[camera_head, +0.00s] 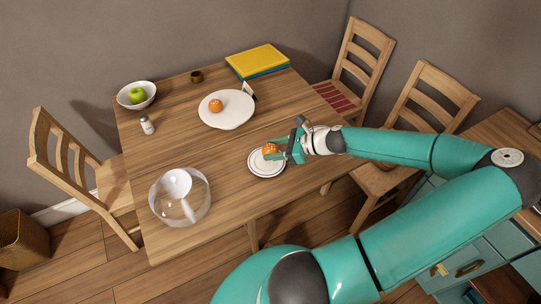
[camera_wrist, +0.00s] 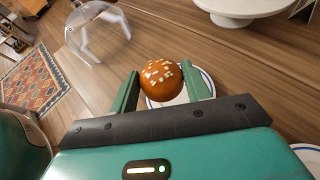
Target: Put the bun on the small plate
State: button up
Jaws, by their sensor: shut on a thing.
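The bun (camera_wrist: 162,80) is round and brown with pale flecks on top, and sits between the two green fingers of my gripper (camera_wrist: 164,88) in the wrist view. My gripper (camera_head: 276,152) is shut on the bun (camera_head: 269,148) in the head view. The small plate (camera_head: 266,167) is white with a dark ring and lies on the table below the bun. In the wrist view the plate (camera_wrist: 207,80) shows behind the bun and is partly hidden by it and the fingers. I cannot tell whether the bun touches the plate.
A white cake stand (camera_head: 228,118) holds an orange fruit (camera_head: 216,105). A bowl with a green apple (camera_head: 137,95), a shaker (camera_head: 147,125) and books (camera_head: 257,61) stand farther back. Chairs surround the table.

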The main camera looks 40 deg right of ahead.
aim_at(271, 162)
jog(key=w+f, duration=0.1)
jog(key=f, duration=0.1)
jog(key=w+f, duration=0.1)
jog(key=shift+w+d+f, duration=0.1)
jog(key=shift+w+d, duration=0.2)
jog(key=shift+f, duration=1.5)
jog(key=shift+f, duration=0.15)
jog(key=o, duration=1)
